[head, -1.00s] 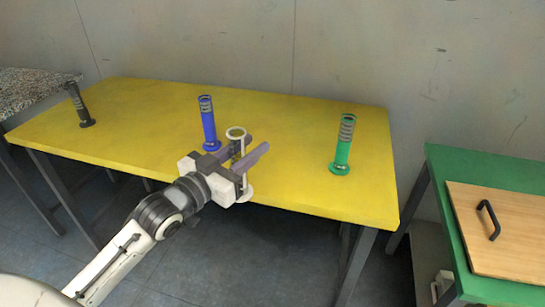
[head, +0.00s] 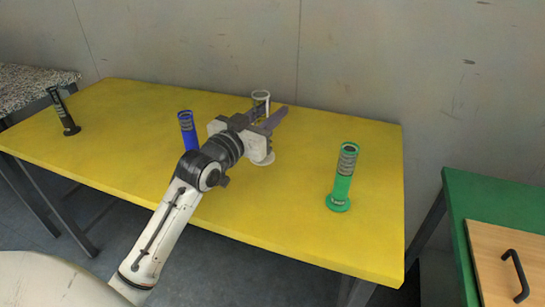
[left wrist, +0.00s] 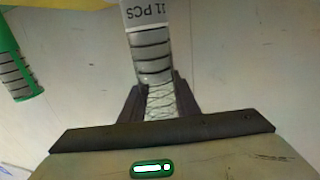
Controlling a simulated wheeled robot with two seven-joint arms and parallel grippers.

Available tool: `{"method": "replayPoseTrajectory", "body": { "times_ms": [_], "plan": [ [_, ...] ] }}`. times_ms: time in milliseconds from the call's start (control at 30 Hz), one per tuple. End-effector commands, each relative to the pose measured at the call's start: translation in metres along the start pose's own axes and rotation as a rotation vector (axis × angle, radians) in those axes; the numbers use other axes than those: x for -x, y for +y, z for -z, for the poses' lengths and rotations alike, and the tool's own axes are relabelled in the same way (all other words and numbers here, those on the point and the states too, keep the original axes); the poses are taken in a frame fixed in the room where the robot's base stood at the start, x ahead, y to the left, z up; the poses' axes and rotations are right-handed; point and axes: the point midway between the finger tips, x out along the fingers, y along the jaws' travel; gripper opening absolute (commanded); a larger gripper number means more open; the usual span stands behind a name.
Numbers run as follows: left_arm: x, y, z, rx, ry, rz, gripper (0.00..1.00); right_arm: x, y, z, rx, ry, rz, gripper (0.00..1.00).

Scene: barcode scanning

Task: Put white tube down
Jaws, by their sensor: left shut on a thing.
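The white tube (head: 261,98) is between the fingers of my left gripper (head: 272,118), over the back middle of the yellow table (head: 285,215). In the left wrist view the white tube (left wrist: 150,50) shows dark bands and printed lettering, held between the dark fingers. My right gripper is not in view.
A blue tube (head: 187,130) stands just left of my left gripper, partly hidden by my arm. A green tube (head: 343,180) stands to the right and a black tube (head: 62,112) at the far left. A green table (head: 480,190) with a wooden board (head: 495,255) is at the right.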

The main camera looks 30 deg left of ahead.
Motion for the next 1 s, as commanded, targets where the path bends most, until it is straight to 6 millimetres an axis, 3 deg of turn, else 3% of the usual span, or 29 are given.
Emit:
{"method": "replayPoseTrajectory", "body": {
  "times_ms": [100,200,500,967,1000],
  "plan": [
    [0.000,0.000,-0.025,0.001,-0.002,0.000,0.00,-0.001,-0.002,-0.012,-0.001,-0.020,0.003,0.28],
    [0.000,0.000,-0.036,0.000,0.002,0.000,0.00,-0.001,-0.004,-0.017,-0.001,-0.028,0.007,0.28],
    [0.000,0.000,-0.073,0.001,0.002,-0.001,0.00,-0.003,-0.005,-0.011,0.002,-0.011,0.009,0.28],
    [0.000,0.000,-0.081,0.000,0.004,0.000,0.00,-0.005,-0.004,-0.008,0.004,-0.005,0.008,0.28],
    [0.001,0.000,-0.082,0.000,0.000,0.000,0.35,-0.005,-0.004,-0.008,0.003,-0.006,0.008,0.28]
  ]
}}
